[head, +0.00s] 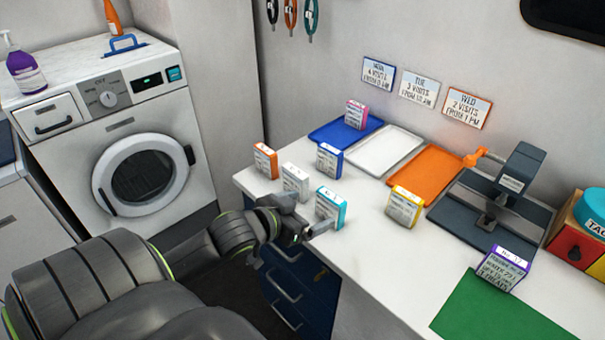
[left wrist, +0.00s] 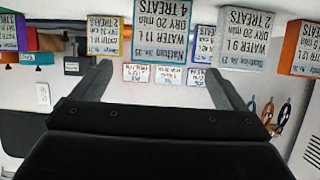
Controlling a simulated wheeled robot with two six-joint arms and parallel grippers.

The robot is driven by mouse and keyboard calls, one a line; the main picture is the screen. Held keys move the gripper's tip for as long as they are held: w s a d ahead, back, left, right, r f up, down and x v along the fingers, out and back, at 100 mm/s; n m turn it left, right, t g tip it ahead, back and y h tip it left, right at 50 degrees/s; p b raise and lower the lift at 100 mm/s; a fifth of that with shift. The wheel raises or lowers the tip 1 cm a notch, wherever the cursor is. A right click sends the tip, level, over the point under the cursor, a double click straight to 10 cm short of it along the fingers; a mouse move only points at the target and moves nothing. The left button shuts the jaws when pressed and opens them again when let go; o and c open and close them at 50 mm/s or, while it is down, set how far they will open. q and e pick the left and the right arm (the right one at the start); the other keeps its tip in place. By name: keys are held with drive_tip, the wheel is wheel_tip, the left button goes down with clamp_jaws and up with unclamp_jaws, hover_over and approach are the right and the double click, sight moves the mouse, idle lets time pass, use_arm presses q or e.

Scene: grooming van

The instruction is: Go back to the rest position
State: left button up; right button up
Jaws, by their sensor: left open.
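My left gripper (head: 311,214) is open and empty at the near left edge of the white counter. Its fingers point toward the teal-edged box (head: 330,206), which stands upright on the counter; I cannot tell whether they touch. In the left wrist view, the two fingers of my left gripper (left wrist: 158,68) are spread wide with nothing between them. That view is upside down, and the teal-edged box (left wrist: 160,35) hangs above the gap. My right gripper is not in view.
Close by stand a white box (head: 295,182), an orange box (head: 265,160), a blue box (head: 329,160) and a yellow box (head: 404,207). A pink box (head: 355,115) is on the blue tray (head: 325,133). White (head: 383,152) and orange (head: 425,178) trays are empty. A washer (head: 125,130) stands left.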

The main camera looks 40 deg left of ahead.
use_arm(q)
drive_tip(key=shift+s+r, duration=0.25)
drive_tip(key=shift+s, duration=0.3)
